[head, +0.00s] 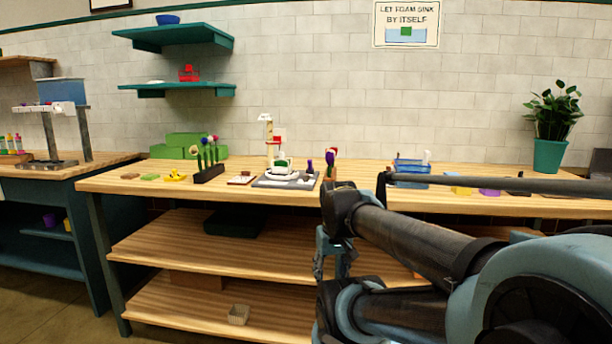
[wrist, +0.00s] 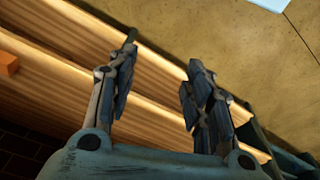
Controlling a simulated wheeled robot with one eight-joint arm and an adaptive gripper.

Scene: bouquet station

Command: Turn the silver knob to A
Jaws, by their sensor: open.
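I cannot make out the silver knob or a letter A in either view; parts of the bench are too small to tell or hidden behind my arm. A grey-and-white device (head: 285,180) stands on the wooden bench (head: 130,185) near its middle, its details too small to read. My gripper (head: 333,262) hangs in front of the bench, below its top and apart from it. In the wrist view my gripper (wrist: 160,65) has its two fingers spread with nothing between them, facing shelf boards and floor.
A flower rack (head: 208,172), green boxes (head: 182,146), a blue basket (head: 411,171) and a potted plant (head: 551,125) stand on the bench. A second workbench (head: 60,170) is at left. Bare floor shows at lower left.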

